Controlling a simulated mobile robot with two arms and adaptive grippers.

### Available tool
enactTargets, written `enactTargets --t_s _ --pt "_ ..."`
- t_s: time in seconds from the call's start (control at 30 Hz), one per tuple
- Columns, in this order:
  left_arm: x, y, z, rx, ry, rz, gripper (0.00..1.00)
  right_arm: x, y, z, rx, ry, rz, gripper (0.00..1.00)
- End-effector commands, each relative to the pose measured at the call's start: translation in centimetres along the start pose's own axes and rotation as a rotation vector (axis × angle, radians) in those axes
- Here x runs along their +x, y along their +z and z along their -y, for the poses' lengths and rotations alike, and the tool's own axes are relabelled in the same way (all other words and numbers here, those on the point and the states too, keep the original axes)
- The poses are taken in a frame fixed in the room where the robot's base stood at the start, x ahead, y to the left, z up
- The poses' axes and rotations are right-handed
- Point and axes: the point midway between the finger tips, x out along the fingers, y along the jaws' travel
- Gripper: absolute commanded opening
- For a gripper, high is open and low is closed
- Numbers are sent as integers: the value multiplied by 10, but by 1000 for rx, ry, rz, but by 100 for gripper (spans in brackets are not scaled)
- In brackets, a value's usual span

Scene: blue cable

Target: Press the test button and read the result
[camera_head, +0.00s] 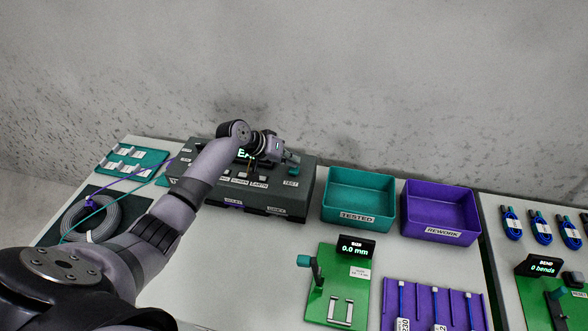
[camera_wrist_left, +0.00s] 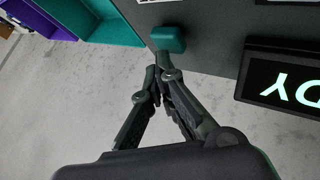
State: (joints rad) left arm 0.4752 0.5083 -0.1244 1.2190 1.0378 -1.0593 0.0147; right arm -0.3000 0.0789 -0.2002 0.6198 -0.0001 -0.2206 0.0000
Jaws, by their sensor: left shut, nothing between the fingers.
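The dark tester box (camera_head: 270,200) stands on the table, with a TEST label at its right front. A teal button (camera_wrist_left: 168,39) shows at the edge of the box in the left wrist view. My left gripper (camera_wrist_left: 156,68) is shut and empty, its fingertips right beside the button; I cannot tell whether they touch. In the head view my left gripper (camera_head: 284,154) is over the box's right part. My right gripper is not in view.
A teal TESTED bin (camera_head: 358,174) and a purple REWORK bin (camera_head: 440,186) stand right of the box. In front are a green size gauge (camera_head: 365,280) reading 0.0 mm and a purple rack (camera_head: 455,291). A grey cable coil (camera_head: 92,221) lies left.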

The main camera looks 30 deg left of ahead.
Motion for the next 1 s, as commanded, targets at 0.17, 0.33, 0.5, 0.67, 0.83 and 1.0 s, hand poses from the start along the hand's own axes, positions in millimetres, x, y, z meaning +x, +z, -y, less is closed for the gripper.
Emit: enactTargets --t_s 0.17,0.33,0.5,0.67,0.83,1.0 --pt "0 0 0 0 0 0 0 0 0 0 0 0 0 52" --pt "2 1 1 0 0 0 0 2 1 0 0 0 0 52" --pt "3 2 2 0 0 0 0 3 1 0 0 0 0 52" --pt "5 4 3 0 0 1 0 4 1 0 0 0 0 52" --pt "6 5 4 0 0 1 0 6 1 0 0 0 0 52" --pt "8 6 6 0 0 2 0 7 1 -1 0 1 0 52"
